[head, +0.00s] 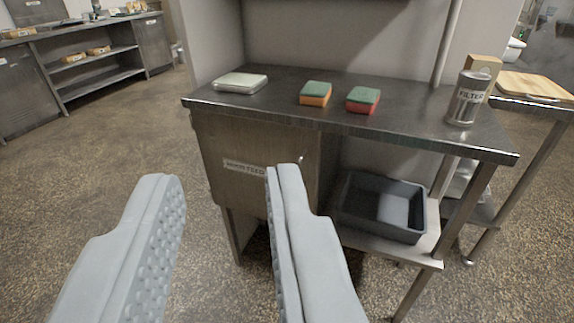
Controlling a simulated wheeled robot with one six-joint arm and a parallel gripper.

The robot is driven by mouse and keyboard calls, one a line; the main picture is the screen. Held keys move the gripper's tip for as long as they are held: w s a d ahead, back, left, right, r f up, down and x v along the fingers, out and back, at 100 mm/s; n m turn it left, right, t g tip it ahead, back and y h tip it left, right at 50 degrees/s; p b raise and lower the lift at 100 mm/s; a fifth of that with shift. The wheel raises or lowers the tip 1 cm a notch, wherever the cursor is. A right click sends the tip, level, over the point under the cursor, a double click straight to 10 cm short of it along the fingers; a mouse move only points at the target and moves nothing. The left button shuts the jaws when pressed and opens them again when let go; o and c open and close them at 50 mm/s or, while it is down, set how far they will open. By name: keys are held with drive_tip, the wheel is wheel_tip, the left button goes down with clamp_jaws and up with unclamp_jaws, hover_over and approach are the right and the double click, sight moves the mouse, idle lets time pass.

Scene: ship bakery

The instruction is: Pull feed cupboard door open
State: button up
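The feed cupboard door (233,147) is a brownish metal panel under the left part of the steel counter, with a white label (243,167) ending in what looks like "FEED". It looks shut. A small bright handle (301,160) shows near its right side, just above my right fingertip; its lower part is hidden behind the finger. My gripper (226,180) is open, with two grey ribbed fingers wide apart and nothing between them. The fingers appear in front of the door, the right one overlapping it and the left one left of it. I cannot tell whether either touches it.
On the steel counter (230,98) are a white-topped flat item (240,83), two sponges (315,94) (363,100) and a filter canister (468,98). A dark tub (383,207) sits on the lower shelf right of the cupboard. Floor (120,140) to the left is clear.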

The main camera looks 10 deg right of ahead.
drive_tip(key=w+f+m, duration=0.1)
drive_tip(key=w+f, duration=0.5)
drive_tip(key=w, duration=0.5)
drive_tip(key=m+h, duration=0.3)
drive_tip(key=h, duration=0.3)
approach(300, 173)
drive_tip(key=shift+g, duration=0.3)
drive_tip(key=x, duration=1)
drive_tip(key=shift+w+r, duration=0.3)
clamp_jaws()
